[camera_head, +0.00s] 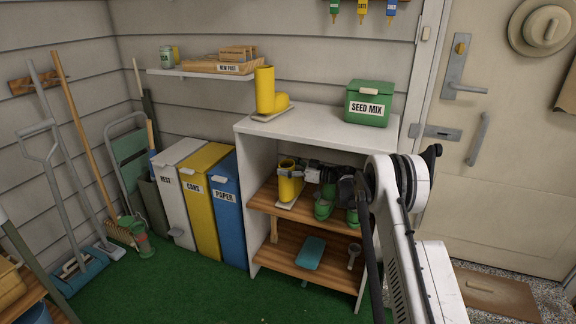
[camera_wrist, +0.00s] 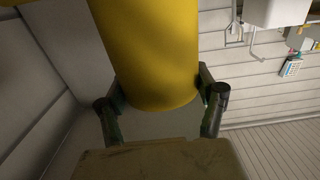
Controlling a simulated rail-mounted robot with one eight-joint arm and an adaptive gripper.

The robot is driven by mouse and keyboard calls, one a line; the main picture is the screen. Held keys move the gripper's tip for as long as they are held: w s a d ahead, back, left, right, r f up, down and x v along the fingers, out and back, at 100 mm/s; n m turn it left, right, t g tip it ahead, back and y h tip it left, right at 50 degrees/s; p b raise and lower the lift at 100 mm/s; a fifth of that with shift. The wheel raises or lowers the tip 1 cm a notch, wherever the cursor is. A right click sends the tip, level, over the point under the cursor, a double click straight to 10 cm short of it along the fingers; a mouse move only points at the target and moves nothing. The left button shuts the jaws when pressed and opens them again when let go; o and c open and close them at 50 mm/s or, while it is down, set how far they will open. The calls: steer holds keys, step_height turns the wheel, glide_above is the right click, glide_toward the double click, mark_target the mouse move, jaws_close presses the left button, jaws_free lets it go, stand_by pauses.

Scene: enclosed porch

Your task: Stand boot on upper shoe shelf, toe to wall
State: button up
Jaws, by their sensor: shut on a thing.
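A yellow boot (camera_head: 288,188) is inside the white shelf unit, at the left end of the upper wooden shelf (camera_head: 259,200). It looks upright, with a pale piece under its foot; I cannot tell whether it rests on the shelf, and its toe direction is unclear. My gripper (camera_head: 302,170) reaches in from the right and is shut on the boot. In the wrist view the boot's yellow shaft (camera_wrist: 148,50) fills the space between my two fingers; its foot is not clearly seen. A second yellow boot (camera_head: 266,91) stands on the unit's white top.
Green shoes (camera_head: 324,204) stand just right of the held boot. A blue dustpan (camera_head: 311,252) lies on the lower shelf (camera_head: 285,268). A green seed mix box (camera_head: 368,104) sits on the unit's top. Tall bins (camera_head: 226,220) stand left of the unit.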

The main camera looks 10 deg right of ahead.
mark_target(294, 167)
steer(key=shift+f, duration=0.15)
steer(key=o, duration=1.9)
steer(key=shift+o, duration=0.2)
steer(key=shift+r, duration=0.3)
steer(key=shift+p+v, duration=0.8)
steer(key=shift+v, duration=1.25)
